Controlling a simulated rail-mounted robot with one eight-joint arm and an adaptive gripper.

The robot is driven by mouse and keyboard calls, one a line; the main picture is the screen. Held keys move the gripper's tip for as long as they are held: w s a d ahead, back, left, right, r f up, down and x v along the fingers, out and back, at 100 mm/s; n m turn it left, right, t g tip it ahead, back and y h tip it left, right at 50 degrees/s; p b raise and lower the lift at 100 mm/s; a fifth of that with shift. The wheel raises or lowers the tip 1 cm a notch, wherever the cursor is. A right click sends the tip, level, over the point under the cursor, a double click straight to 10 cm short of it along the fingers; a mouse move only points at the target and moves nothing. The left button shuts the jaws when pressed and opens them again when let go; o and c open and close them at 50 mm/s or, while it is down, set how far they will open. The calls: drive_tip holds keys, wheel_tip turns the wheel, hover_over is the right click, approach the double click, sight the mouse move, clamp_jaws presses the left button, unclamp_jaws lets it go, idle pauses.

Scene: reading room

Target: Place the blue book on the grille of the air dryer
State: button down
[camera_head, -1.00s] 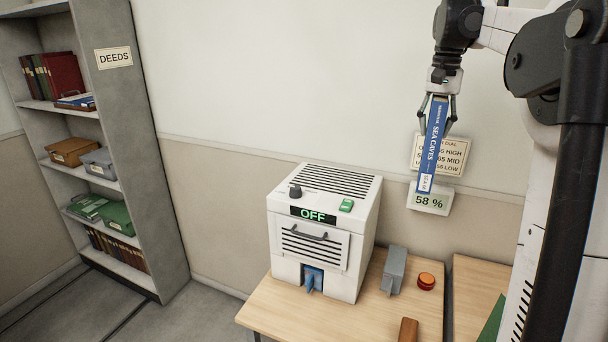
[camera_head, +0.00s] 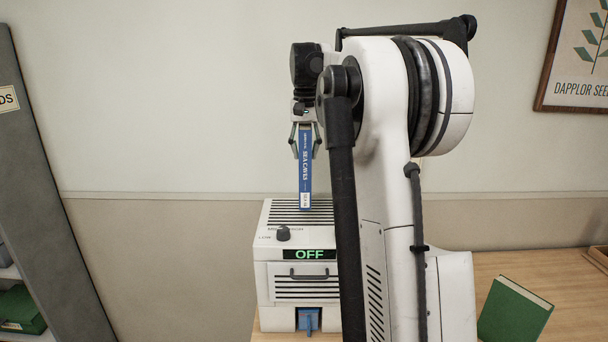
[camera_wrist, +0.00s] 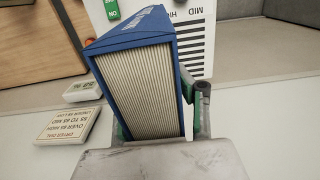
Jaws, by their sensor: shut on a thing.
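The blue book (camera_head: 305,170), with "SEA CAVES" on its spine, hangs upright in my gripper (camera_head: 305,140), which is shut on its upper end. In the head view the book's lower end overlaps the grille (camera_head: 286,216) on top of the white air dryer (camera_head: 268,268); whether they touch I cannot tell. The dryer's display reads OFF. In the wrist view the book (camera_wrist: 140,90) shows its page edges, held between the fingers, and the dark grille slots (camera_wrist: 195,40) show beyond it. A green ON switch (camera_wrist: 112,9) lies beside the book there.
My arm hides the dryer's right side and part of the table. A green book (camera_head: 515,312) stands tilted on the wooden table (camera_head: 490,265) at the right. A grey shelf (camera_head: 45,220) stands at the left. A dial sign (camera_wrist: 68,127) is on the wall.

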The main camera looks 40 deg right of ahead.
drive_tip(key=shift+w+d+f+p, duration=0.3)
drive_tip(key=shift+w+d+f, duration=0.55)
drive_tip(key=shift+f, duration=0.5)
drive_tip(key=shift+w+d+f+p, duration=0.35)
drive_tip(key=shift+w+d+f, duration=0.25)
drive_tip(key=shift+d+f, duration=0.55)
drive_tip(key=shift+w+d+f+p, duration=0.3)
drive_tip(key=shift+w+d+f, duration=0.45)
drive_tip(key=shift+f, duration=0.95)
drive_tip(key=c, duration=1.3)
unclamp_jaws()
drive_tip(key=shift+c, duration=0.2)
